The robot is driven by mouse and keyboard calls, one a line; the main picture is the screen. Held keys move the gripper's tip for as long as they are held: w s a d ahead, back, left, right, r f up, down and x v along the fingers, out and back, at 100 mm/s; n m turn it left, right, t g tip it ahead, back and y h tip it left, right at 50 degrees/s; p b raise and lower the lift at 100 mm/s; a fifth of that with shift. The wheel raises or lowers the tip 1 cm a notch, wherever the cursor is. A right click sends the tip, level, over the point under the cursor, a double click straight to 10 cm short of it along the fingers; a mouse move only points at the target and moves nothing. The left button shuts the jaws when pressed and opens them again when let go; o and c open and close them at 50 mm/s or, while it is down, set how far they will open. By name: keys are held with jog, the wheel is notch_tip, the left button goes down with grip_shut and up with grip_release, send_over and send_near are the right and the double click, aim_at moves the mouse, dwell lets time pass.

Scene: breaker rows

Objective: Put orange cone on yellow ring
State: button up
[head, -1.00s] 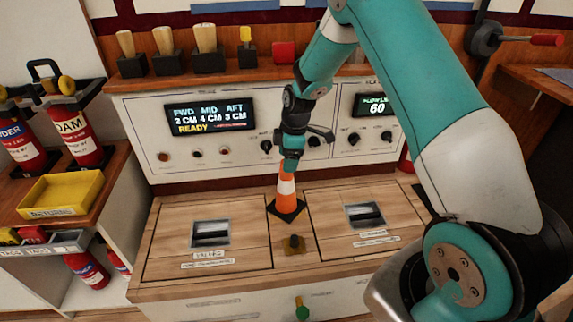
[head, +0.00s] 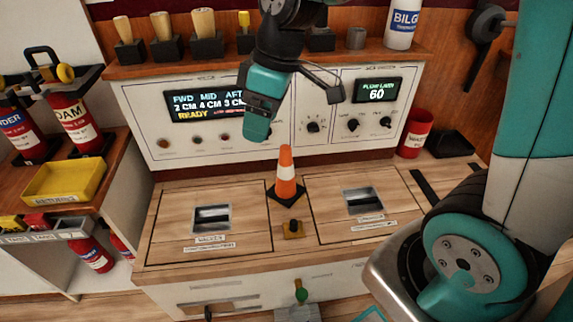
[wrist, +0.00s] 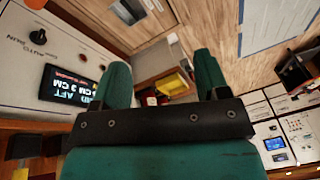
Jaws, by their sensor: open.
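The orange cone (head: 286,172) with a white band stands upright on its dark square base, at the back middle of the wooden counter between two hatches. My gripper (head: 257,130) is up and to the left of the cone in the head view, apart from it. In the wrist view, its two teal fingers (wrist: 162,78) are spread with nothing held between them. I cannot clearly make out a yellow ring; the cone's base may hide it.
A small brass plate with a dark knob (head: 292,229) lies in front of the cone. Hatches with recessed handles (head: 211,218) (head: 364,201) flank it. The control panel (head: 310,150) rises behind. A red cup (head: 415,133) stands at right, and a yellow tray (head: 64,184) at left.

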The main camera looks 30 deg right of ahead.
jog(key=s+a+r+m, duration=0.1)
jog(key=s+a, duration=0.1)
jog(key=s, duration=0.5)
jog(key=s+a+r+m+y, duration=0.1)
jog(key=s+a+r, duration=0.1)
jog(key=s, duration=0.6)
jog(key=shift+s+a+m+g, duration=0.25)
jog(key=shift+s+m+g, duration=0.05)
